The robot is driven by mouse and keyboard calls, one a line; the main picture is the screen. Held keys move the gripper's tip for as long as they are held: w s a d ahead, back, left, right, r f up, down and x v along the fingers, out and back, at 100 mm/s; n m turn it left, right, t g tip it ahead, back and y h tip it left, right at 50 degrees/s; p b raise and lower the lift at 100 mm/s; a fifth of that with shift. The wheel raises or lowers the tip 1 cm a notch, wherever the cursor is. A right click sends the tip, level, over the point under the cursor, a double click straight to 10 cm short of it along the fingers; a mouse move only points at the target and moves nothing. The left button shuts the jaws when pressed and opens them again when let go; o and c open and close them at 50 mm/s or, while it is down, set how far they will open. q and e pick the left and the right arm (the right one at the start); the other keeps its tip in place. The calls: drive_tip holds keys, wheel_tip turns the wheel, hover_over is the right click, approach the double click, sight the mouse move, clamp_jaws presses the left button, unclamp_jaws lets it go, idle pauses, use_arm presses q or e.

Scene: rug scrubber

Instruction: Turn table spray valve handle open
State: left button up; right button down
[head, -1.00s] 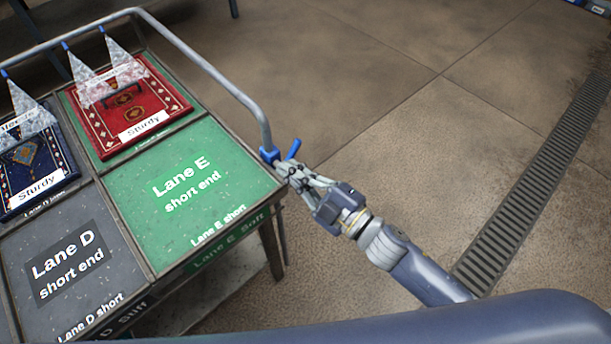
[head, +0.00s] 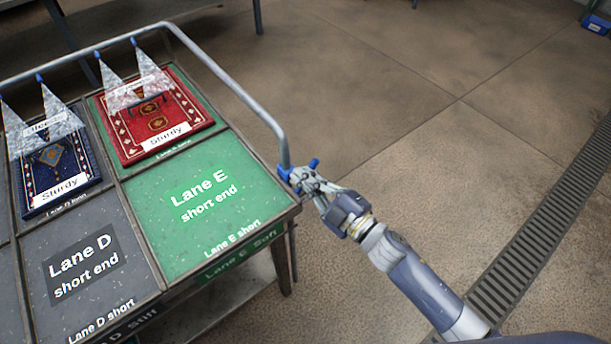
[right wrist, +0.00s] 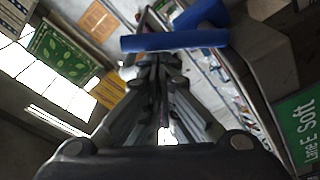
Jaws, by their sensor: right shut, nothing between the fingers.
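The blue valve handle (head: 314,164) sticks out at the near end of the grey spray pipe, by the table's right corner. The blue valve body (head: 285,174) is beside it. My right gripper (head: 302,180) is shut and empty, right at the valve; its fingers partly hide the handle. In the right wrist view the blue handle (right wrist: 175,40) lies across just beyond the fingertips (right wrist: 155,62). Whether they touch it, I cannot tell. Pale spray cones (head: 135,88) fall from the pipe's nozzles onto the rugs. My left gripper is out of view.
The table (head: 180,262) has a green Lane E surface and a grey Lane D surface. A red rug (head: 190,112) and a blue rug (head: 82,158) lie on it. Open floor (head: 430,130) and a drain grate (head: 540,235) are to the right.

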drive_tip(key=shift+w+d+m, duration=0.25)
drive_tip(key=shift+d+m, duration=0.1)
drive_tip(key=shift+m, duration=0.55)
drive_tip(key=shift+w+d+f+m+t+h, duration=0.25)
drive_tip(key=shift+w+d+f+m+t, duration=0.25)
drive_tip(key=shift+m, duration=1.25)
drive_tip(key=shift+w+d+f+m+t+h, duration=0.25)
drive_tip(key=shift+d+f+m, duration=0.3)
drive_tip(key=shift+m, duration=1.25)
drive_tip(key=shift+w+d+f+m+t+h, duration=0.25)
drive_tip(key=shift+w+d+f+m, duration=0.3)
drive_tip(key=shift+m, duration=1.2)
drive_tip(key=shift+s, duration=0.1)
drive_tip(key=shift+r+p, duration=0.15)
drive_tip(key=shift+p, duration=0.2)
wheel_tip(320, 180, up, 5)
drive_tip(key=p, duration=0.4)
drive_tip(key=f+b+v, duration=0.1)
drive_tip(key=b+v, duration=0.1)
drive_tip(key=v, duration=0.7)
drive_tip(key=shift+f+b, duration=0.25)
drive_tip(key=shift+b, duration=0.1)
